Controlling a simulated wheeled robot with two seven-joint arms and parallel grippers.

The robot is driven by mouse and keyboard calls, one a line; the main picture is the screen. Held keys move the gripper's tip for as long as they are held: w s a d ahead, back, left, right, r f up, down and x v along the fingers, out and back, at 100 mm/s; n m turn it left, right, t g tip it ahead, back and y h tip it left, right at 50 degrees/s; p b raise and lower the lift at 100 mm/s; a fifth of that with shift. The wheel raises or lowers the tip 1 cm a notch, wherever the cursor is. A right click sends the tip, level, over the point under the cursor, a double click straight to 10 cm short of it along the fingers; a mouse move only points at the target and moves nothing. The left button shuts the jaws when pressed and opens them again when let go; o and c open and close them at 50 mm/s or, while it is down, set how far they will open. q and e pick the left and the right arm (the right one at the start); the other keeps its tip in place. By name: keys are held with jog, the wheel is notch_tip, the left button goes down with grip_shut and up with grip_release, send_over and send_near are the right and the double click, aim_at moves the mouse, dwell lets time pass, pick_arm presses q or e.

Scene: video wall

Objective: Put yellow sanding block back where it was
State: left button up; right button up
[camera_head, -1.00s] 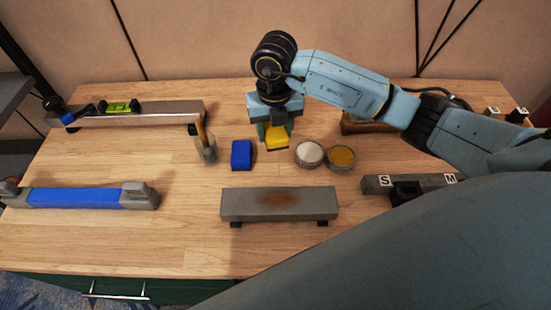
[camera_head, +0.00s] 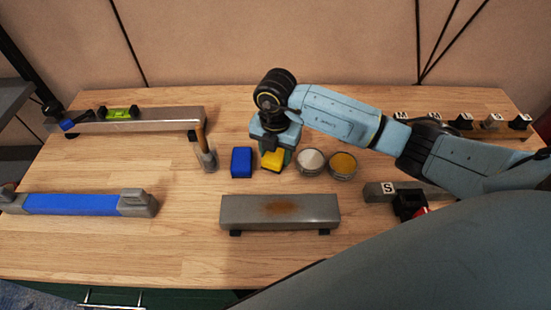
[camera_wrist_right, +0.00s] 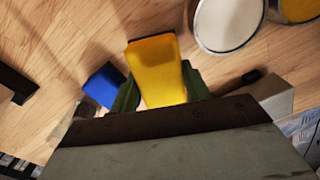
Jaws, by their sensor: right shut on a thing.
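The yellow sanding block (camera_head: 272,159) is between the fingers of my right gripper (camera_head: 274,150), just right of a blue block (camera_head: 241,162) and left of two round tins. In the right wrist view the yellow block (camera_wrist_right: 158,68) sits between the green fingers of my right gripper (camera_wrist_right: 160,88), which are shut on it. The blue block (camera_wrist_right: 103,85) shows just left of the fingers there. The yellow block is at or close above the tabletop; I cannot tell if it touches. My left gripper is not in view.
A white-filled tin (camera_head: 310,161) and a yellow-filled tin (camera_head: 343,165) stand close on the right. A grey bar with a rusty patch (camera_head: 280,211) lies in front. The front wooden tabletop (camera_head: 190,240) is clear.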

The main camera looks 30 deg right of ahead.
notch_tip(320, 180, down, 2)
jog(key=shift+f, duration=0.4)
jog(key=o, duration=0.9)
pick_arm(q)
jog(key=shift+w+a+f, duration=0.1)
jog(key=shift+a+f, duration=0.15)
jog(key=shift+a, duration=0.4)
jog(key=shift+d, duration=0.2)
